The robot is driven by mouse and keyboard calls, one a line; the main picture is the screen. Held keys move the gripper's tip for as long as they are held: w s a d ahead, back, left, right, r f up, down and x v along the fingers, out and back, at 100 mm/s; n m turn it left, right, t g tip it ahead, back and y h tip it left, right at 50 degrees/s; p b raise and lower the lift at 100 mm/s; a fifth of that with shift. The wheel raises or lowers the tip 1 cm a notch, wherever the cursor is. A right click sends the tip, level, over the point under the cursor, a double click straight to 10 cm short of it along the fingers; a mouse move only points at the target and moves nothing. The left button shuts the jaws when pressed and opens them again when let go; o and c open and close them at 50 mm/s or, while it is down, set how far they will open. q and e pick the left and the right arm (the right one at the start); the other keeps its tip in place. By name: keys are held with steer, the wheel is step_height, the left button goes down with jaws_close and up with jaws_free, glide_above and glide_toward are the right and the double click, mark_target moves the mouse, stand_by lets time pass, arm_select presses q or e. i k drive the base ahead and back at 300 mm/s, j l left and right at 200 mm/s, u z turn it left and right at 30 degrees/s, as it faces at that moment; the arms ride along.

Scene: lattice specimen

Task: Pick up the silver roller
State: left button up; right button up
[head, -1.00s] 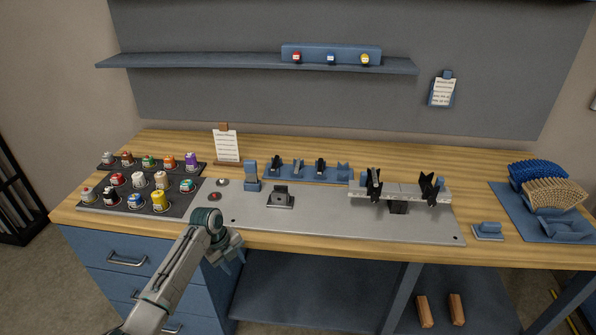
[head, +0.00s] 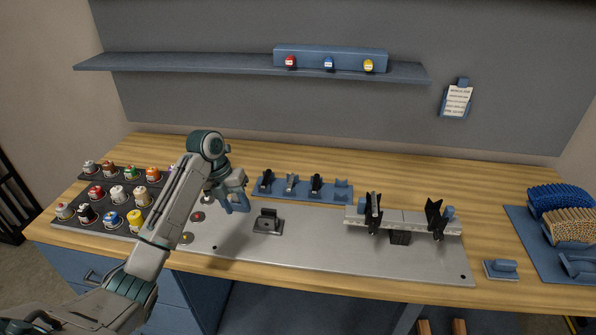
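What looks like the silver roller (head: 291,183) stands in the blue rack (head: 343,193) at the back of the bench, between two dark tools. It is small here and its details are hard to make out. My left gripper (head: 235,206) hangs over the grey plate, to the left of the rack and apart from the roller. Its blue fingers point down, look spread, and show nothing between them. My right gripper is out of view.
Several coloured jars (head: 134,219) stand on a dark stepped tray at left, beside my arm. A small dark fixture (head: 267,222) sits in front of the rack. A metal bar (head: 403,219) with black clamps stands at right. Brushes (head: 568,228) are at far right.

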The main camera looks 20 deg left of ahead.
mark_target(292, 176)
steer(key=i, duration=0.9)
